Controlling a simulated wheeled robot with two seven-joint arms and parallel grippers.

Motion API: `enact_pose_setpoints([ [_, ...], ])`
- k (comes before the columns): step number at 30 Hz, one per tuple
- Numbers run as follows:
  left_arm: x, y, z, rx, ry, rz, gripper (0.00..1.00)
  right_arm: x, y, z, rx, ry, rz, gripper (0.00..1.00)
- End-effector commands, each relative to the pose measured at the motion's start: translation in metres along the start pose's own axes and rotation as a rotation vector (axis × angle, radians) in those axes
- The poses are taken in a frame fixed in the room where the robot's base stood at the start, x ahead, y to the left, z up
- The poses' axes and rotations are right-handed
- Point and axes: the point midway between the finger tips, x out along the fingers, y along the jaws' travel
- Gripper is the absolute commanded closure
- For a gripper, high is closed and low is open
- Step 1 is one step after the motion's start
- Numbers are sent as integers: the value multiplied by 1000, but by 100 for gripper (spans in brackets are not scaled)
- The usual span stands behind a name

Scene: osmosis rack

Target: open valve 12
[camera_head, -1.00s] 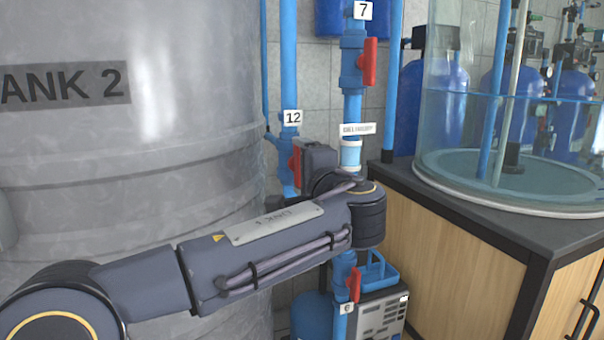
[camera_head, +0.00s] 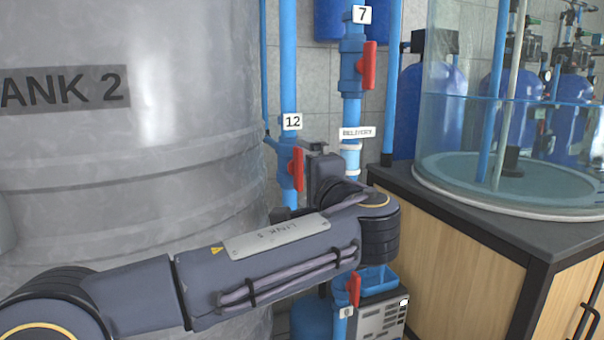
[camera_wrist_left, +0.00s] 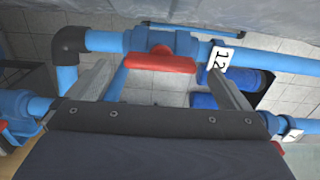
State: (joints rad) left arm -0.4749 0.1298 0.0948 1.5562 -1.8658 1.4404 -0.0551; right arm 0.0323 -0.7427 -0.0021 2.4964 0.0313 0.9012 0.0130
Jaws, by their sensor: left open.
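Valve 12 has a red handle (camera_head: 297,170) on the blue vertical pipe beside tank 2, below the white label 12 (camera_head: 292,121). The handle lies along its pipe. In the left wrist view the red handle (camera_wrist_left: 160,63) shows ahead, between the two finger directions, with the label 12 (camera_wrist_left: 221,58) to its right. My left gripper (camera_wrist_left: 160,72) is open, one finger to each side of the handle. In the head view its dark body (camera_head: 324,172) is just right of the handle, and the fingertips are hard to make out. Contact with the handle is not visible. My right gripper is not in view.
Tank 2 (camera_head: 150,180) fills the left. The delivery pipe with valve 7's red handle (camera_head: 369,65) stands close to the right. A lower red handle (camera_head: 354,289) is under my forearm. A wooden cabinet (camera_head: 460,250) carries a clear water tank (camera_head: 500,130).

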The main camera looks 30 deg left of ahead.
Motion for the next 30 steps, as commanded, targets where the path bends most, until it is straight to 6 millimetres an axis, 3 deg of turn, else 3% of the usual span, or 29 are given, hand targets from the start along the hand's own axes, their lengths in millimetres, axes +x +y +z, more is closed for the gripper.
enact_pose_setpoints([
  [4,-28,0,-1,-1,5,-1,0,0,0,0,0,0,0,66],
  [10,-48,0,0,-1,1,0,0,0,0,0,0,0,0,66],
  [26,-50,0,0,-1,-1,1,0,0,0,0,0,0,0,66],
  [30,-44,16,11,5,-1,62,0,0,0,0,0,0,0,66],
])
